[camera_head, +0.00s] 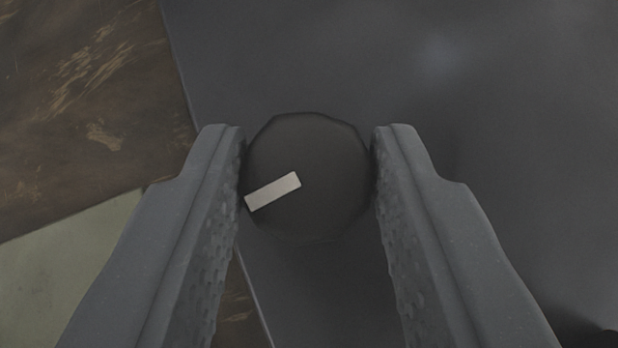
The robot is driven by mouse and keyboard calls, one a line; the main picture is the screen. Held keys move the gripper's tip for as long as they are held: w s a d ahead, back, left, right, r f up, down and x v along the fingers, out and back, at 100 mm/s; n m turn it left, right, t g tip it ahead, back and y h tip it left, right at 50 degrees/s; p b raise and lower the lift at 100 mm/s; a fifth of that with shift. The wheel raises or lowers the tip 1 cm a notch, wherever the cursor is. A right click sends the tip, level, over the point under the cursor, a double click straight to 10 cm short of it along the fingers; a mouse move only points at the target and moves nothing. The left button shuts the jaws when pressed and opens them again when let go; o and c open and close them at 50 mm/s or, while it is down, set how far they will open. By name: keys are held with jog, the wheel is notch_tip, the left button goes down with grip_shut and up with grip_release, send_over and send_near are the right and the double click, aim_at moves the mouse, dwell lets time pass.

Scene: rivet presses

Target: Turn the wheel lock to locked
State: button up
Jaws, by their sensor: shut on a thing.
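The wheel lock (318,205) is a dark round knob in the middle of the view. A pale bar mark on its face runs from near the centre to the lower left edge. It sits against a dark grey panel (300,60). My gripper (308,165) has one finger on each side of the knob, and its fingertips are shut on the knob's left and right edges. No lettering for locked or unlocked shows.
The dark grey panel fills the upper middle and right. A brown, scuffed surface (80,90) lies at the upper left, with a pale greenish surface (70,270) below it. A dark shape shows at the lower right corner.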

jog(key=shift+f, duration=0.1)
jog(key=o, duration=1)
jog(key=shift+s+a+r, duration=0.1)
jog(key=shift+s+r, duration=0.1)
jog(key=shift+r, duration=0.15)
jog(key=v, duration=1.3)
jog(key=shift+p, duration=0.3)
